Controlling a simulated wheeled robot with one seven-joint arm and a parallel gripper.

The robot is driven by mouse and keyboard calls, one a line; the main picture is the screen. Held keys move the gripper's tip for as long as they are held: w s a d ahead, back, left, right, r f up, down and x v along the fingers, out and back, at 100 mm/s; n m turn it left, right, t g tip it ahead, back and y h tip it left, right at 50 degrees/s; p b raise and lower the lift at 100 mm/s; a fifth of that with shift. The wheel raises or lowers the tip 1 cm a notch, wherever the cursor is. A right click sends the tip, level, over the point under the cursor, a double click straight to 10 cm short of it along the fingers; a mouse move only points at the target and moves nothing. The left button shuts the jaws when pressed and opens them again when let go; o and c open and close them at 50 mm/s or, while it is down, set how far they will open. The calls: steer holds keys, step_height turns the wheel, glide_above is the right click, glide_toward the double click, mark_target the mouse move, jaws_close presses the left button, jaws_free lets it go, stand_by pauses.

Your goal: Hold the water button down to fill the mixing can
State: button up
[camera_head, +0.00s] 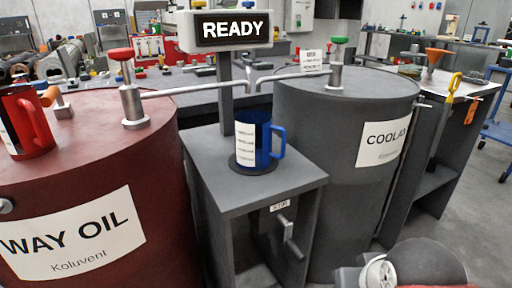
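A blue can (261,139) with a side handle and a white marked label stands upright on a dark round pad on the grey stand (213,171). Two thin spouts from the barrel pumps meet above it. A green knob (340,41) tops the pump on the coolant barrel (320,130). A red knob (121,54) tops the pump on the way oil barrel (90,160). No button is clearly marked as water; a small label on the stand front is too small to read. The can's contents are hidden. My gripper's fingers are not in view; parts of my arm show at the bottom right.
A READY sign (236,31) stands on a post behind the can. A red can (24,122) sits on the way oil barrel. A grey lever (289,237) juts from the stand's front. A side bench (448,92) with a funnel stands right; open floor lies beyond.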

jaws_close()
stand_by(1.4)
